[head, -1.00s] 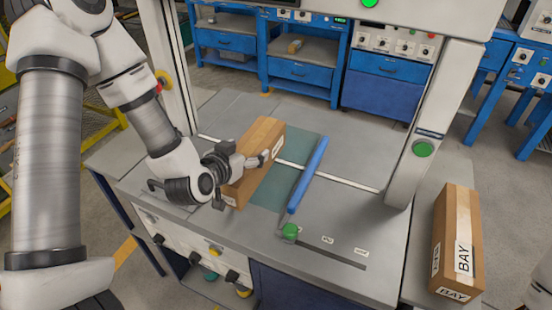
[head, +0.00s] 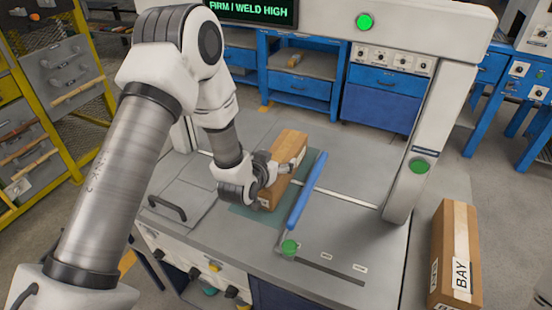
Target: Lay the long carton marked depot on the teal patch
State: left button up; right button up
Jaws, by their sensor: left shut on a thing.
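A long brown carton (head: 288,148) is over the teal patch (head: 261,218) on the grey bench. Teal shows along its right side and at its near end. I cannot tell whether it touches the patch or hangs just above it, and its label is not readable. My left gripper (head: 279,171) is shut on the carton, reaching it from the left and partly hiding its near end. My right gripper is not in view.
A blue bar (head: 307,190) with a green knob (head: 289,247) runs close along the patch's right side. A white machine frame (head: 428,145) arches over the bench. Another carton, marked BAY (head: 454,252), stands at the right. Bare bench lies right of the bar.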

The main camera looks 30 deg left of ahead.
pick_arm(q)
jog(key=shift+f, duration=0.1)
jog(key=o, duration=1.5)
jog(key=shift+s+r, duration=0.15)
jog(key=shift+r, duration=0.05)
jog(key=b+v, duration=0.1)
jog(key=v, duration=0.6)
jog(key=shift+s, duration=0.25)
jog(key=s+r+p, duration=0.2)
jog(key=s+p, duration=0.1)
jog(key=shift+d+r, duration=0.1)
jog(key=shift+d, duration=0.05)
jog(key=shift+s, duration=0.45)
